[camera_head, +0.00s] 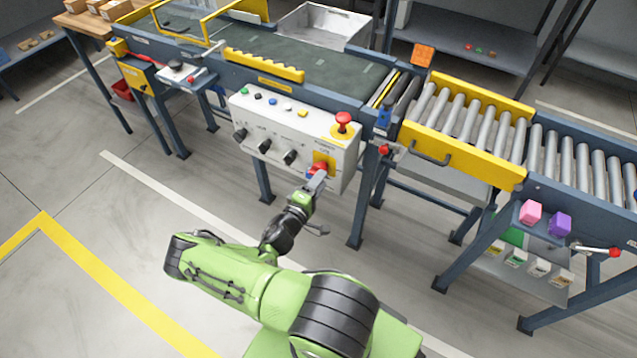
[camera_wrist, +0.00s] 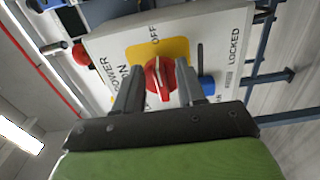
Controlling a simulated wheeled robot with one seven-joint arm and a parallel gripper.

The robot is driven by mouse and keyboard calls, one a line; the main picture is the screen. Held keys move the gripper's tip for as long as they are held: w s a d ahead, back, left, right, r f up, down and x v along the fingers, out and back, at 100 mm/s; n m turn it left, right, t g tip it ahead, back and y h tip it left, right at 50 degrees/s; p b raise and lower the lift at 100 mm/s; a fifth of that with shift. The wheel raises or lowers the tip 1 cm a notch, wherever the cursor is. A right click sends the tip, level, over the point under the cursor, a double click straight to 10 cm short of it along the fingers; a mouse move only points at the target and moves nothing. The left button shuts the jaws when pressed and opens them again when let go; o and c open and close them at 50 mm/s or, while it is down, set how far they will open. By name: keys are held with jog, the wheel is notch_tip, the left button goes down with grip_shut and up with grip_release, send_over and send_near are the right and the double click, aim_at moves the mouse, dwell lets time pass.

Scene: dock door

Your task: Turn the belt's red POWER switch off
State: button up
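The red POWER switch (camera_head: 321,167) is a rotary knob on a yellow plate, low at the right end of the white control panel (camera_head: 255,112). In the wrist view the red knob (camera_wrist: 160,82) sits between my two fingers, with its raised grip running roughly up and down in the picture. The plate is lettered OFF above the knob and ON to its left. My gripper (camera_wrist: 160,72) is open, one finger on each side of the knob; contact is not clear. In the head view my gripper (camera_head: 317,182) is at the switch and partly hides it.
A blue part (camera_wrist: 207,86) is close beside the right finger, near the LOCKED lettering. A red mushroom button (camera_head: 343,120) stands above the switch. Black knobs (camera_head: 264,146) lie to the left. The roller conveyor (camera_head: 470,120) is at right; the floor in front is clear.

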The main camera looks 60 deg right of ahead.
jog(key=s+a+p, duration=0.1)
jog(key=a+p, duration=0.1)
jog(key=a, duration=1.3)
jog(key=shift+s+a+p, duration=0.2)
jog(key=shift+a+p, duration=0.15)
